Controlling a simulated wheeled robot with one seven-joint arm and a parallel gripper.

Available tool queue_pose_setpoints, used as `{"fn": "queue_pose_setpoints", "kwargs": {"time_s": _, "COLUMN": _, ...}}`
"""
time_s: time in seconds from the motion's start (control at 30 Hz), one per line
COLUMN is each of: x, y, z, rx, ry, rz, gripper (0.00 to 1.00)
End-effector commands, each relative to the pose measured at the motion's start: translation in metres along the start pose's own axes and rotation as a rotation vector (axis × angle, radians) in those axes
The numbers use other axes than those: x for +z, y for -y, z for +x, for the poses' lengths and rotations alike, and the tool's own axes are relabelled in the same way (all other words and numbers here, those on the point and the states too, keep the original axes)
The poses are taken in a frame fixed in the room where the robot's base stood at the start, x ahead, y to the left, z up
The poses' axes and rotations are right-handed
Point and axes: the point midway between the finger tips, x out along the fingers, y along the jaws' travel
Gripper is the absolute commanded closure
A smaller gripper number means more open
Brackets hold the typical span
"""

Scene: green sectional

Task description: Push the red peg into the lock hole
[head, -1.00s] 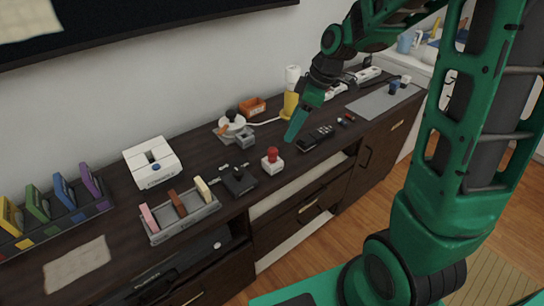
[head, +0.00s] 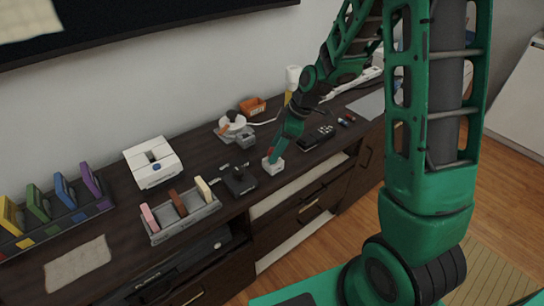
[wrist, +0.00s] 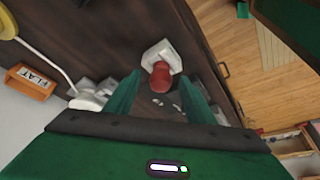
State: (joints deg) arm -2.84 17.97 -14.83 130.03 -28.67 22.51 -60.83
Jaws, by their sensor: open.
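The red peg (wrist: 161,78) stands up from a small white block (wrist: 161,52) on the dark cabinet top. In the wrist view my gripper (wrist: 160,84) is open, with one green finger on each side of the peg. I cannot tell whether either finger touches it. In the head view my gripper (head: 277,152) is down at the white block (head: 275,168) and hides most of the peg, with a little red (head: 270,152) showing at its left edge. The hole itself is hidden.
A black joystick box (head: 239,181) stands close to the left of the white block. A black remote (head: 317,138) lies to its right. A tape dispenser (head: 233,125) and an orange box (head: 252,106) are behind. The cabinet's front edge is near.

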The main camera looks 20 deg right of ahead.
Motion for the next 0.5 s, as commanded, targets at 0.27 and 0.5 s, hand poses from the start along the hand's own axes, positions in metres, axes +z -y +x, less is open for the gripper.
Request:
{"fn": "queue_pose_setpoints", "kwargs": {"time_s": 0.27, "x": 0.0004, "y": 0.0, "z": 0.0094, "rx": 0.001, "ry": 0.0, "rz": 0.001, "gripper": 0.51}}
{"fn": "queue_pose_setpoints", "kwargs": {"time_s": 0.5, "x": 0.0005, "y": 0.0, "z": 0.0091, "rx": 0.001, "ry": 0.0, "rz": 0.001, "gripper": 0.89}}
